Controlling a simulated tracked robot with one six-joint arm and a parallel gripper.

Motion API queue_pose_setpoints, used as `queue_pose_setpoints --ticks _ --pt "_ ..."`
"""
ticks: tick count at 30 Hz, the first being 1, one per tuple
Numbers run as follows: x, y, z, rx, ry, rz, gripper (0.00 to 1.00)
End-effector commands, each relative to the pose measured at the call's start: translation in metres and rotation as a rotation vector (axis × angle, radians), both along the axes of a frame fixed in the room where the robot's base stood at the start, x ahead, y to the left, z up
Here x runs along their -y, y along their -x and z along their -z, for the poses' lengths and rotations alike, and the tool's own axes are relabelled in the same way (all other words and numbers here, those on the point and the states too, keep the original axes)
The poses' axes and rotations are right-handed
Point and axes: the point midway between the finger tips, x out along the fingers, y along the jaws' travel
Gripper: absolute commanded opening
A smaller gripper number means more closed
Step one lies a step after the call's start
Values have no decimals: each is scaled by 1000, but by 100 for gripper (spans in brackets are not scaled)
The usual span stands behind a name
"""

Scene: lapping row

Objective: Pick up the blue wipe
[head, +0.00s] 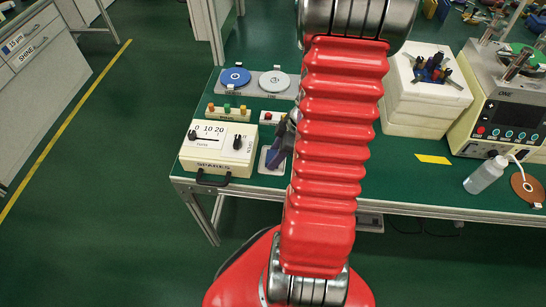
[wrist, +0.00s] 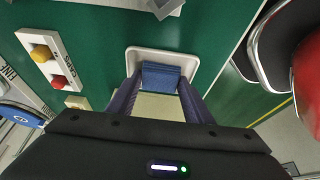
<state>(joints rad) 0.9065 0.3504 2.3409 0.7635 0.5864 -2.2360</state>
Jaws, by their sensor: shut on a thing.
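The blue wipe (wrist: 161,77) is a small folded blue pad over a shallow white tray (wrist: 190,60). It sits between the two dark purple-blue fingers of my gripper (wrist: 160,84), which is shut on it. A pale beige surface shows between the fingers, just nearer than the wipe; I cannot tell what it is. In the head view my gripper (head: 276,150) is at the tray (head: 266,166), right of the beige gauge box, partly behind my red arm. The wipe cannot be made out clearly there. Whether it touches the tray is unclear.
The beige gauge box (head: 217,150) stands close left of the tray. Behind are a button strip (head: 228,113) and blue and grey discs (head: 235,77). At right are a white foam box (head: 420,95), a bottle (head: 485,175) and a machine (head: 510,115). The bench's front edge is near.

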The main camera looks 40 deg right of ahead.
Motion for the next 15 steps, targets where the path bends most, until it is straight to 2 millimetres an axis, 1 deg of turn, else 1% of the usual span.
queue_pose_setpoints --ticks 4,8,11,15 --pt "0 0 -5 1 2 0 25" --pt "1 -1 -16 3 2 -1 25" --pt "1 -1 -28 3 4 0 25" --pt "1 -1 -49 4 5 -1 25"
